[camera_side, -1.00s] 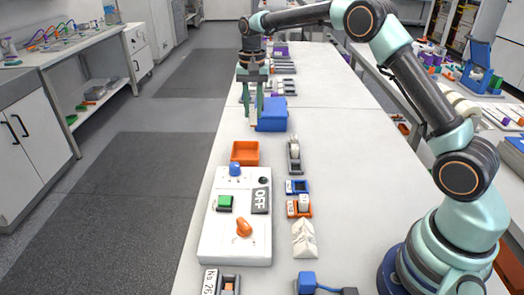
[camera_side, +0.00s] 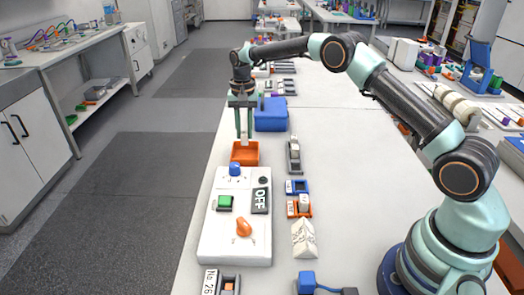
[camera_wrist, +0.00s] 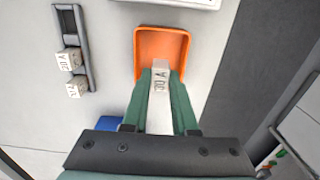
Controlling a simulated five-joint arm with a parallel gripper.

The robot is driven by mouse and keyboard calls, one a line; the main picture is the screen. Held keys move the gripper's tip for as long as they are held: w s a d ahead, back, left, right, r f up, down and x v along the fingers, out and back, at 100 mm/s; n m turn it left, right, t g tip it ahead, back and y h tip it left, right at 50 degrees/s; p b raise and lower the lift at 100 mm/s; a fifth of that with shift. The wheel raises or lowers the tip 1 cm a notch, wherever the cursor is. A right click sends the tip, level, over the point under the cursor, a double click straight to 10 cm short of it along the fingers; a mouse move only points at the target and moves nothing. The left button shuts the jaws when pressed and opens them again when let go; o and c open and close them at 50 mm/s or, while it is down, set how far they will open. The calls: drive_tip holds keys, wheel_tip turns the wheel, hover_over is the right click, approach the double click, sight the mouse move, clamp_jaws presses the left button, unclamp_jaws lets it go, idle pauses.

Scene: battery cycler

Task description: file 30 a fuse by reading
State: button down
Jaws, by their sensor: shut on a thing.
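My gripper (camera_side: 244,138) points down over the orange tray (camera_side: 246,159). The fuse's end overlaps the near part of the orange tray (camera_wrist: 162,34), whose visible floor looks empty. The fuse seems to be above the tray; the exact height is unclear. In the side view the fuse is hard to make out between the fingers.
A grey rack (camera_wrist: 66,22) holding marked white blocks (camera_wrist: 69,58) lies beside the tray. A white panel (camera_side: 208,243) with an OFF sign (camera_side: 261,200) and knobs stands in front. A blue box (camera_side: 270,117) is behind. Small blue (camera_side: 297,187) and orange holders (camera_side: 299,209) lie right.

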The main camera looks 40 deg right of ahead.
sight(245, 143)
drive_tip(key=shift+f, duration=2.25)
drive_tip(key=shift+f, duration=0.25)
drive_tip(key=c, duration=0.6)
unclamp_jaws()
